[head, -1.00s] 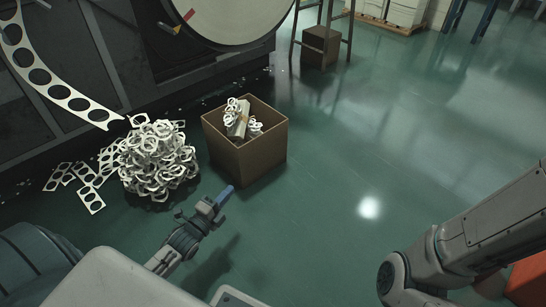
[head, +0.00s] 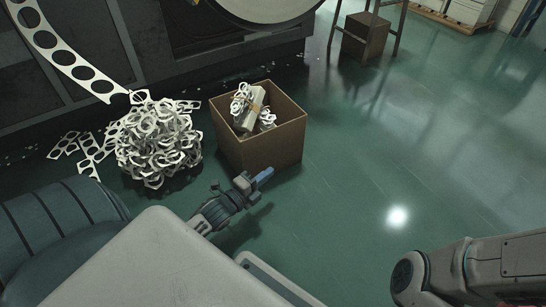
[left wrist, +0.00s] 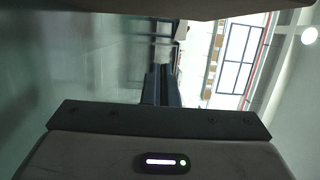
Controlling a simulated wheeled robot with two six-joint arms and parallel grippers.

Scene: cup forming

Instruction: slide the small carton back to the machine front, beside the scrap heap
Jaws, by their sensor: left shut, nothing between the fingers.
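The small carton (head: 278,145) is an open brown cardboard box on the green floor, upright, with white scrap pieces and a pale bundle (head: 250,108) inside. The scrap heap (head: 158,145), a pile of white punched pieces, lies just left of it with a narrow gap, in front of the dark machine (head: 75,75). My left gripper (head: 264,176) is shut and empty, low by the carton's near side. I cannot tell whether it touches. In the left wrist view its dark fingers (left wrist: 162,85) are together. A brown band crosses the top of that view. My right gripper is out of view; only its arm shows.
A perforated strip (head: 62,55) hangs from the machine down to the heap. Loose scrap (head: 90,150) lies left of the heap. Another brown box (head: 366,36) stands under a stand at the back, near a loaded pallet (head: 455,18). The floor to the right is clear.

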